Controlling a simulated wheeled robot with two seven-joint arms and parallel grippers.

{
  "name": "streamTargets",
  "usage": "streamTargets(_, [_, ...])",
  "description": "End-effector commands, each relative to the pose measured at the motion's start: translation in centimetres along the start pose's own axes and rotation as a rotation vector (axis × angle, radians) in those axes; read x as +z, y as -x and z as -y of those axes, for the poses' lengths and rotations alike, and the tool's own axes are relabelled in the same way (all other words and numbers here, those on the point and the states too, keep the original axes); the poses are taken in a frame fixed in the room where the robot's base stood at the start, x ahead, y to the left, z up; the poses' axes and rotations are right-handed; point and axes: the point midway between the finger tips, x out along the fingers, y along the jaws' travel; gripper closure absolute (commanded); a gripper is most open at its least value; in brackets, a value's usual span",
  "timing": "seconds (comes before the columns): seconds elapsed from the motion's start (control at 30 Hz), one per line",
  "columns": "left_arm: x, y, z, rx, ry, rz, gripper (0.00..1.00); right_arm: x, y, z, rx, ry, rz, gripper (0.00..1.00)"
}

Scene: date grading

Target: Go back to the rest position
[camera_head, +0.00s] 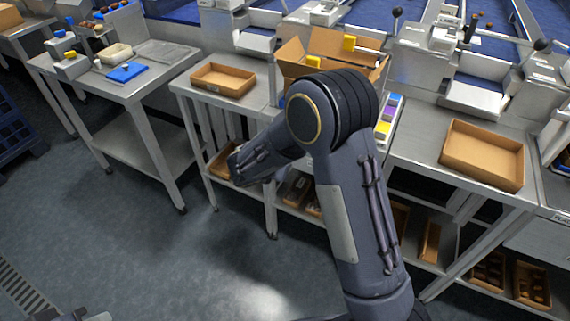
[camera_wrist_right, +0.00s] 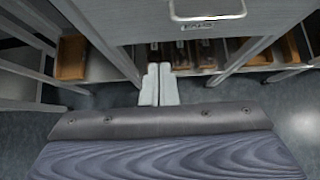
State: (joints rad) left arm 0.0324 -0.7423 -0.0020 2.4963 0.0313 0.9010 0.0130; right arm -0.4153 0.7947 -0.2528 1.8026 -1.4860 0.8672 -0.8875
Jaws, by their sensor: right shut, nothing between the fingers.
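My right arm rises from the bottom right in the head view, bends at the elbow, and its forearm points left and down in front of the middle table. My right gripper's fingers are not clear in that view. In the right wrist view my right gripper (camera_wrist_right: 158,84) is shut, its two pale fingers side by side with nothing between them. It is in front of the table's lower shelf, below a drawer front with a metal handle (camera_wrist_right: 208,14). Only a small grey part, perhaps of my left arm, shows at the bottom left edge of the head view; no left fingers show.
The middle table carries a shallow brown tray (camera_head: 223,80) and an open cardboard box (camera_head: 330,46). Another brown tray (camera_head: 482,154) is on the right table. A blue pad (camera_head: 127,72) lies on the left table. Shelves below hold brown boxes. The floor (camera_head: 130,245) at left is clear.

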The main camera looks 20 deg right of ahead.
Motion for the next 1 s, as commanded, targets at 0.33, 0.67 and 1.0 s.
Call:
streamTargets(0.33, [0.0, 0.1, 0.0, 0.0, 0.0, 0.0, 1.0, -0.1, 2.1, 0.0, 0.0, 0.001, -0.001, 1.0])
streamTargets(0.67, [-0.6, 1.1, -0.5, 0.0, 0.0, 0.0, 1.0, 3.3, 6.0, 7.7, -0.117, -0.507, -0.187, 1.0])
streamTargets(1.0, [-1.4, 2.9, -1.3, 0.0, 0.0, 0.0, 1.0, 2.9, 17.6, 19.6, -0.389, -1.582, -0.594, 1.0])
